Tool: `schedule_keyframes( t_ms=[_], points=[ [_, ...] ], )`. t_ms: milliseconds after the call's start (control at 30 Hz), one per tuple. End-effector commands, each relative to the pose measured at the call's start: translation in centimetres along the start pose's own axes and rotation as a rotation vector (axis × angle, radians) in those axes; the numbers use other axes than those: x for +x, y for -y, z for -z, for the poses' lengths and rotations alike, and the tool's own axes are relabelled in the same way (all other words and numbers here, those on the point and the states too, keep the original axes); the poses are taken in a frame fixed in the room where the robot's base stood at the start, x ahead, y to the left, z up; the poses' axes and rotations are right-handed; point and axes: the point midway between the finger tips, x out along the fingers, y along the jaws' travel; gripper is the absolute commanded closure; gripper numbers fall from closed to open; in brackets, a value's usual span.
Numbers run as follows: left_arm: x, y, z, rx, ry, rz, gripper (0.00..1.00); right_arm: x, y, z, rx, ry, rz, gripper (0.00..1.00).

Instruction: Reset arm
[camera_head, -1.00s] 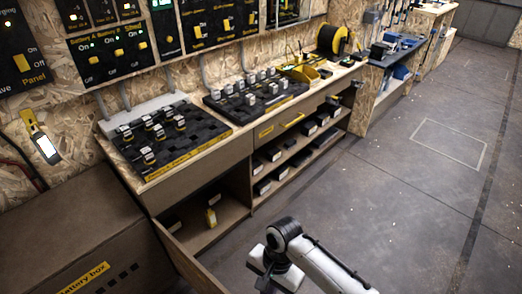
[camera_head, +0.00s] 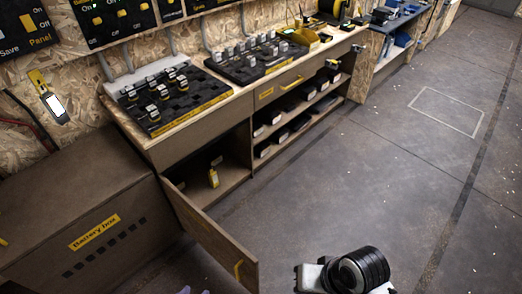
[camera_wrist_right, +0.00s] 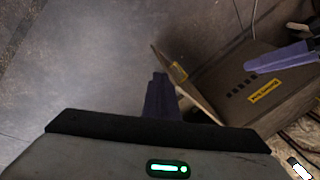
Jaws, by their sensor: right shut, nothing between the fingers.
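My right gripper (camera_wrist_right: 159,76) shows in the right wrist view with its purple fingers together and empty, over the grey floor near the open cabinet door. A jointed part of an arm of mine (camera_head: 345,272) shows at the bottom of the head view, dark-ringed and white. A second purple finger shape with white parts behind it, seemingly my left gripper (camera_wrist_right: 252,64), is in front of the battery box at the right of the wrist view. Its opening is unclear. Small purple tips at the bottom left edge of the head view cannot be assigned to either gripper.
The cabinet door (camera_head: 212,232) stands open into the floor space, near the brown battery box (camera_head: 80,222). The workbench (camera_head: 215,115) carries black trays with several small blocks. The floor (camera_head: 385,185) to the right is clear.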

Motion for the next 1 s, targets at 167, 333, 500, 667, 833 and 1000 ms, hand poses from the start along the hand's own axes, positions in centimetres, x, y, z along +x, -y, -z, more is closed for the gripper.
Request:
schedule_keyframes(
  t_ms=[167, 333, 500, 667, 833, 1000],
  points=[
    [-0.1, -0.1, -0.4, -0.001, 0.008, -0.001, 0.69, -3.6, -4.0, -1.4, -0.1, -0.076, -0.07, 1.0],
    [-0.1, -0.1, -0.4, -0.001, 0.009, -0.001, 0.69, -6.7, -7.1, -2.3, -0.182, -0.124, -0.146, 1.0],
    [-0.1, -0.1, -0.4, -0.001, 0.009, -0.001, 0.69, -9.9, -9.8, -3.4, -0.26, -0.157, -0.229, 1.0],
    [-0.1, -0.1, -0.4, -0.001, 0.008, -0.001, 0.69, -8.5, -9.9, -2.6, -0.285, -0.203, -0.225, 1.0],
    [-0.1, -0.1, -0.4, -0.001, 0.008, -0.001, 0.69, -6.0, -9.5, -1.6, -0.294, -0.267, -0.197, 1.0],
    [-0.1, -0.1, -0.4, -0.001, 0.008, -0.001, 0.69, -3.2, -9.1, -0.9, -0.303, -0.343, -0.164, 1.0]
  ],
)
